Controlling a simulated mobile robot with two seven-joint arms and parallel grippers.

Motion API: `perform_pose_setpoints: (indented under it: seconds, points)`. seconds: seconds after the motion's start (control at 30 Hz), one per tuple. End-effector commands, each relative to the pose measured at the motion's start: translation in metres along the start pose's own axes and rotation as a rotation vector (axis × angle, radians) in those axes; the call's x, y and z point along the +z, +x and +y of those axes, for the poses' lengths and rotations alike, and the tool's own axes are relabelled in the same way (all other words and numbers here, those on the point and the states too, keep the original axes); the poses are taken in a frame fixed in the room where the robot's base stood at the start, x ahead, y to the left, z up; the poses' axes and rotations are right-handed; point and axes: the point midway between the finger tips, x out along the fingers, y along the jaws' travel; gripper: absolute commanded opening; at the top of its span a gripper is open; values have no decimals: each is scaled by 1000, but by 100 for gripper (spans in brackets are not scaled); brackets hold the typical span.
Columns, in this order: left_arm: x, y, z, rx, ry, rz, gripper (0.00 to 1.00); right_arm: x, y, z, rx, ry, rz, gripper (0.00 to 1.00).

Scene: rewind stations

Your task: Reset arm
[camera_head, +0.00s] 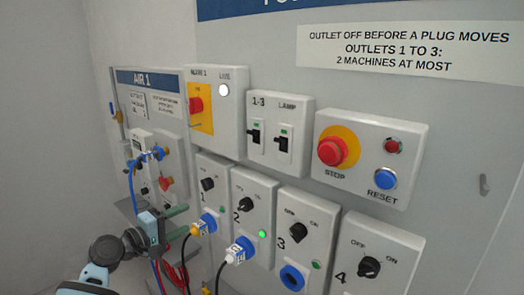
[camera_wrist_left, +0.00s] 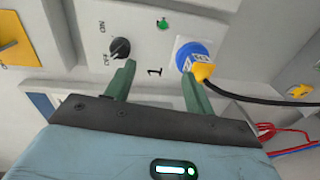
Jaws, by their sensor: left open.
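My left gripper (camera_head: 184,221) reaches in from the lower left in the head view. Its green fingers are apart with nothing between them, just left of the outlet 1 box. In the left wrist view the open fingers (camera_wrist_left: 157,72) point at the outlet 1 panel. One finger is near the black knob (camera_wrist_left: 119,48), the other near the yellow plug (camera_wrist_left: 203,71) in its blue socket (camera_wrist_left: 188,51); I cannot tell if it touches. The blue RESET button (camera_head: 383,179) sits below a red lamp or button, right of the red STOP button (camera_head: 332,151). My right gripper is not in view.
Outlet 2 holds a white plug (camera_head: 240,250) with a black cable. The outlet 3 socket (camera_head: 292,278) is empty. Two black switches sit on the 1-3 box (camera_head: 281,104). The AIR 1 board (camera_head: 150,82), with valves and hoses, stands behind my arm at left.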

Motion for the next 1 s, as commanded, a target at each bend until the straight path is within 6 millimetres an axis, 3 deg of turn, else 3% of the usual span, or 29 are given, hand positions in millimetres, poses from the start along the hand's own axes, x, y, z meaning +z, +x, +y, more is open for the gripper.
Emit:
perform_pose_setpoints:
  seconds: [0.03,0.2,0.4,0.5,0.7,0.83,1.0]
  points:
    - [12,-5,-32,-52,30,12,54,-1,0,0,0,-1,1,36]
    - [54,-33,-132,-228,195,53,54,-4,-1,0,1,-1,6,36]
    - [114,-86,-227,-415,415,53,54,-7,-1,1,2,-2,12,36]
    - [146,-118,-264,-498,527,35,54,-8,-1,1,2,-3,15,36]
    - [214,-188,-317,-635,758,-32,54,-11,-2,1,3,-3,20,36]
    - [258,-235,-336,-703,910,-95,54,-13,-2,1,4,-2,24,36]
    - [306,-287,-343,-760,1080,-177,54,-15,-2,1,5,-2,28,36]
